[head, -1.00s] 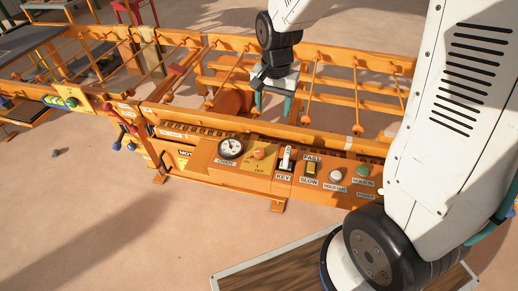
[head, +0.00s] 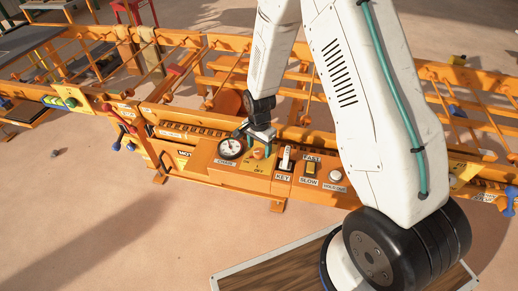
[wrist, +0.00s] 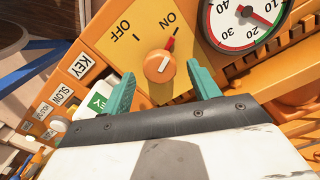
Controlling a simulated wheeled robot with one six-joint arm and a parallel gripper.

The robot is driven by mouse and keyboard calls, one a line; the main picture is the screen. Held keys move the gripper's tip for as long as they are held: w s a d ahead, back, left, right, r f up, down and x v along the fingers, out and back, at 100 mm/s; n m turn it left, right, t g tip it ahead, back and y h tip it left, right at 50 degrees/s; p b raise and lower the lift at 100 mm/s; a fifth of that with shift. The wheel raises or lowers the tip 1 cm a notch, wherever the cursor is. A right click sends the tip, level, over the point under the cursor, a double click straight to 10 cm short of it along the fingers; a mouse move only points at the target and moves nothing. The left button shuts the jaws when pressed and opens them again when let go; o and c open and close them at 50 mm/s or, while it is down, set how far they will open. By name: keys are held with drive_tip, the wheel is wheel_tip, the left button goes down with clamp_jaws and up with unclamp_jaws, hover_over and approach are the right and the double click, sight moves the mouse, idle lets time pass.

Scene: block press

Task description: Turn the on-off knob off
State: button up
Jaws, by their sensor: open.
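The on-off knob (wrist: 159,66) is orange with a white line and a red pointer on a yellow plate (wrist: 128,50) in the wrist view. Its pointer is toward the ON label; OFF is printed to the left. In the head view the knob (head: 258,153) is partly visible on the orange panel, below my gripper. My gripper (wrist: 163,85) is open, with teal fingers on either side of the knob's near side in the wrist picture. It holds nothing. I cannot tell whether a finger touches the knob.
A round gauge (wrist: 243,20) sits beside the plate, close to one finger. A KEY switch (head: 286,158), a FAST/SLOW switch (head: 311,168) and a white button (head: 336,175) are to the right on the panel. Orange rails (head: 215,85) stand behind.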

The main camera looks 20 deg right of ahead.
drive_tip(key=shift+f, duration=0.7)
drive_tip(key=c, duration=1)
drive_tip(key=shift+n, duration=0.3)
drive_tip(key=n, duration=1.3)
drive_tip(key=shift+n, duration=0.3)
